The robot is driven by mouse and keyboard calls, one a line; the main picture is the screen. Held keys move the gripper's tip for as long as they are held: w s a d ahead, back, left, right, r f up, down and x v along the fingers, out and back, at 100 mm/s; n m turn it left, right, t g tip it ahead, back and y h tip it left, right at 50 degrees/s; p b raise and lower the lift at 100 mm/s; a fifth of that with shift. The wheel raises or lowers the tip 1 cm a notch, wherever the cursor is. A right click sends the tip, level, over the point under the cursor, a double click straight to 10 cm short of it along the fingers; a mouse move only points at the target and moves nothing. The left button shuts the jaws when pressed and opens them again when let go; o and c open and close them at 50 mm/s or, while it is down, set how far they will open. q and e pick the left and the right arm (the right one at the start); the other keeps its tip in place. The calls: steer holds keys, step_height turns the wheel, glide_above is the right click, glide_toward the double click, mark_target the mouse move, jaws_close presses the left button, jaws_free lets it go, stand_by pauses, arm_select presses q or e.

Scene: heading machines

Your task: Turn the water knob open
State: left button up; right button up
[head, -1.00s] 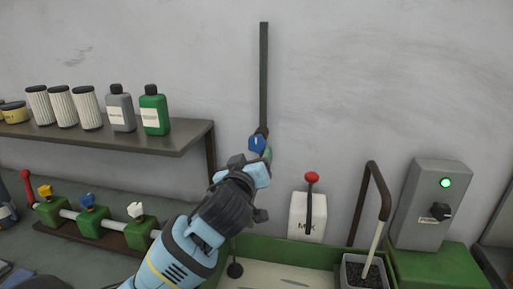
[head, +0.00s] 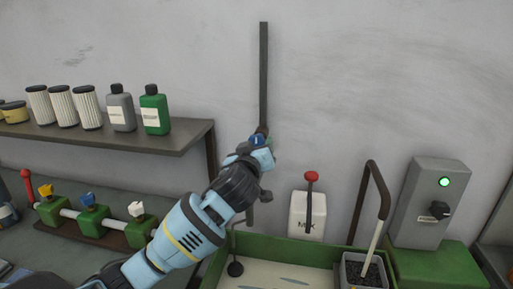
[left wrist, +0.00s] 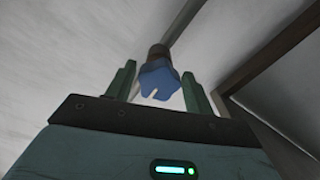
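The water knob (head: 256,140) is blue and sits at the lower end of the dark vertical pipe on the wall. My left gripper (head: 261,148) is right in front of it in the head view and hides most of it. In the left wrist view the blue knob (left wrist: 160,82) with a white mark lies between the two green fingers of the left gripper (left wrist: 159,74). The fingers are apart with small gaps showing on both sides of the knob. Whether they touch it cannot be seen. My right gripper is out of view.
A shelf (head: 180,142) with bottles stands left of the pipe. Below it are valves with yellow, blue and white knobs (head: 88,198). At right are a red-tipped MIX lever (head: 311,177), a green-edged tray (head: 285,246) and a grey power box (head: 423,205).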

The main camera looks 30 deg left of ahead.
arm_select(q)
steer(key=c, duration=0.6)
steer(key=shift+m, duration=0.3)
steer(key=m, duration=1.7)
steer(key=shift+s+a+r, duration=0.1)
steer(key=shift+a, duration=0.25)
steer(key=shift+m, duration=0.3)
steer(key=o, duration=1)
